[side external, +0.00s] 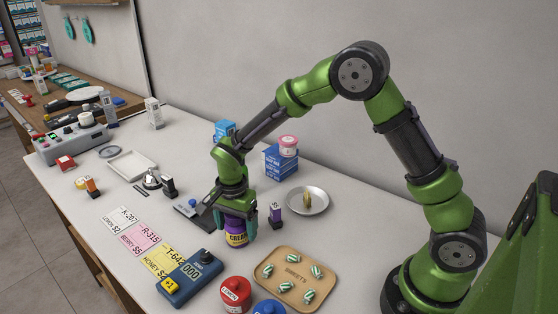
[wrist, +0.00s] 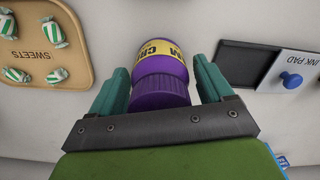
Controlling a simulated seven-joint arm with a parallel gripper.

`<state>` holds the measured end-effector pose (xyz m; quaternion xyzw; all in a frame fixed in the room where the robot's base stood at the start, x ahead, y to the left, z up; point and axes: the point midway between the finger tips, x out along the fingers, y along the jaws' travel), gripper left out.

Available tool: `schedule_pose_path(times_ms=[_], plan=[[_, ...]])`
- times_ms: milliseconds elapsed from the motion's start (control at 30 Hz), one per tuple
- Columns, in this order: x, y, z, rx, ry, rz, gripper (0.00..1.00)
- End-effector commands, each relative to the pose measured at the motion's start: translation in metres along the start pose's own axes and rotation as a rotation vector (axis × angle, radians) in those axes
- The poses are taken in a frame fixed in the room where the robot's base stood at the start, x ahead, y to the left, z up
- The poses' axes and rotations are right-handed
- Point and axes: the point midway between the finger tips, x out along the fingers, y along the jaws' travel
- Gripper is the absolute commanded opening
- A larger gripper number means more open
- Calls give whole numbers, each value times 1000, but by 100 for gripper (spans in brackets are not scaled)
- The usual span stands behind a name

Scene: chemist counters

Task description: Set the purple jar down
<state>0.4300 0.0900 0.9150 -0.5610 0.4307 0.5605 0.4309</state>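The purple jar (side external: 237,236), with a yellow label and a purple lid, is upright below my gripper (side external: 238,212), at or very near the counter top. I cannot tell whether its base touches. In the wrist view the jar (wrist: 160,72) is between the two teal fingers of my gripper (wrist: 162,85). The fingers are close on both sides of the lid and appear shut on it.
A wooden SWEETS tray (side external: 259,292) and a red jar (side external: 235,293) lie in front. The ink pad (side external: 196,214) is close left. A blue device (side external: 190,278) lies front left.

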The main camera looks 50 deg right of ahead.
Motion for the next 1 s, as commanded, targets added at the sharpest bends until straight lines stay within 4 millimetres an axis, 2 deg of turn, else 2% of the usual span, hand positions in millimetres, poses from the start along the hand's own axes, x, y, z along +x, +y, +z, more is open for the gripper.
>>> schedule_pose_path(times_ms=[300, 433, 800, 1000], plan=[[-1, 0, 0, 0, 0, 0, 86], [-11, -1, 0, 1, 0, -3, 86], [-87, -1, 0, 1, 0, -5, 86], [-115, -1, 0, 1, 0, -3, 86]])
